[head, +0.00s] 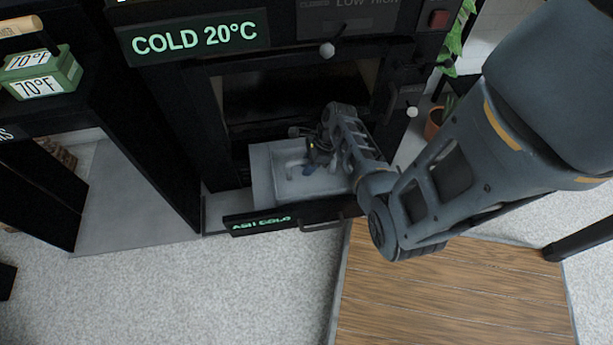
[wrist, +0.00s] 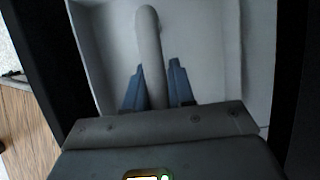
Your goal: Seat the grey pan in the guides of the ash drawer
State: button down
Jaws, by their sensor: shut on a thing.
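The grey pan (head: 265,182) is a shallow, pale box with a raised bar handle (head: 292,163) inside it. It lies over or in the pulled-out ash drawer (head: 250,226), behind the black front labelled "ASH COLD". My gripper (head: 311,170) reaches into the pan from the right. In the wrist view, the blue fingers of my gripper (wrist: 154,85) stand on either side of the handle (wrist: 149,40), shut on it. The pan (wrist: 205,35) fills most of that view. The drawer's guides are hidden, so I cannot tell whether the pan rests in them.
The black stove, with a "COLD 20°C" sign (head: 195,39), rises behind the drawer around a dark opening (head: 290,95). Knobs stick out on its right. A green box (head: 42,72) stands on a shelf at left. Pale carpet lies in front, with a wooden floor panel (head: 450,300) at right.

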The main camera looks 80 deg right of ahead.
aim_at(291, 186)
jog(key=shift+f+b, duration=0.9)
jog(key=shift+f, duration=1.25)
jog(key=shift+f, duration=0.1)
jog(key=c, duration=1)
grip_release()
jog(key=shift+o, duration=0.2)
